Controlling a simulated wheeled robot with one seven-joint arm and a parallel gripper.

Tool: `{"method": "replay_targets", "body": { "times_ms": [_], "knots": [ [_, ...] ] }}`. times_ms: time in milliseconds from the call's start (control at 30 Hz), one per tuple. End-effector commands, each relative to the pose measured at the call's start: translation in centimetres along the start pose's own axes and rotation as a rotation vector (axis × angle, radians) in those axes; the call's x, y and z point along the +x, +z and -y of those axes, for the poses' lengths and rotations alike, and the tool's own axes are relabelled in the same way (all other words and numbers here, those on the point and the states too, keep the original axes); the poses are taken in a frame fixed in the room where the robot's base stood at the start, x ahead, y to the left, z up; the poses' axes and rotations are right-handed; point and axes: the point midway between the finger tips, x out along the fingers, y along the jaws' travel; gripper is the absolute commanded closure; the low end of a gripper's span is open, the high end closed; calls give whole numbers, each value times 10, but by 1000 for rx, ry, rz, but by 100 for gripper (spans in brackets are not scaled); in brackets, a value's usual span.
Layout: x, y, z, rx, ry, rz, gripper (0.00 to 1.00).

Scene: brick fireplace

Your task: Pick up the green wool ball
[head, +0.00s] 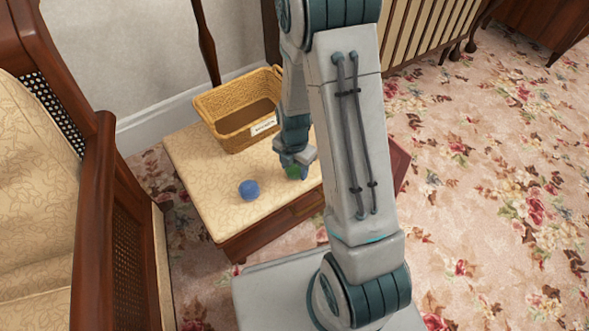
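The green wool ball (293,172) is on or just above the cream-patterned top of the low table (212,199). It is small and partly covered by my gripper (296,169), which points down right at the ball. My arm comes in from above and hides part of the gripper. One finger shows beside the ball, but I cannot tell whether the fingers are closed on it or whether the ball is off the surface.
A blue wool ball (249,190) lies to the left on the same table. A labelled wicker basket (222,128) stands at the table's back. A wood-framed armchair (95,215) is at the left. Floral carpet (490,190) is open at the right.

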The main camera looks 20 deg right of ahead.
Motion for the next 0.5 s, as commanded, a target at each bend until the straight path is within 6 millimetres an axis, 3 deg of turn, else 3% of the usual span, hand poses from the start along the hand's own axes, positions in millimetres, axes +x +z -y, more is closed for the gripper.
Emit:
{"method": "replay_targets", "body": {
  "times_ms": [67, 500],
  "knots": [
    [0, 0, 0, 0, -1, 0, 73],
    [-8, 0, 0, 1, 1, 0, 73]
  ]
}}
